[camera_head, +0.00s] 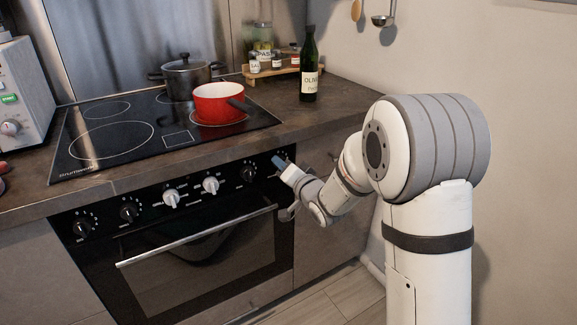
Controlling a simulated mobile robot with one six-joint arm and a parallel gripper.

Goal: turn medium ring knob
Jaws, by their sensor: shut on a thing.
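The black oven front carries a row of knobs under the cooktop (88,134). Two black knobs (129,212) are on the left, two white knobs (171,198) in the middle, and a black knob (249,173) to their right. My gripper (279,162) is at the right end of the panel, its bluish fingers shut on a knob there. That knob is mostly hidden by the fingers, and its turn angle cannot be seen. I cannot read which ring each knob belongs to.
The oven handle (200,236) runs below the knobs. A red pot (219,104) and a dark lidded pot (186,76) stand on the cooktop. An oil bottle (309,68) stands on the counter above my gripper. A wall is close on the right.

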